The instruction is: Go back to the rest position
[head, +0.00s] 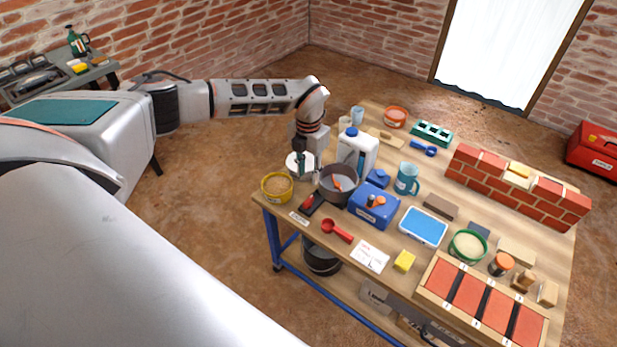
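My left arm reaches in from the left, and its wrist bends down over the far left corner of the workbench (389,152). My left gripper (301,163) points down there, beside a white jug with a blue cap (357,152) and behind a grey pot (338,192). A white round thing (293,170) is at its fingertips; I cannot tell whether they touch it. The fingers are too small and partly hidden to show whether they are open or shut. My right gripper is not in view.
A low brick wall (515,192) stands at right. A side table (108,68) is at far left. The floor (200,215) left of the bench is clear.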

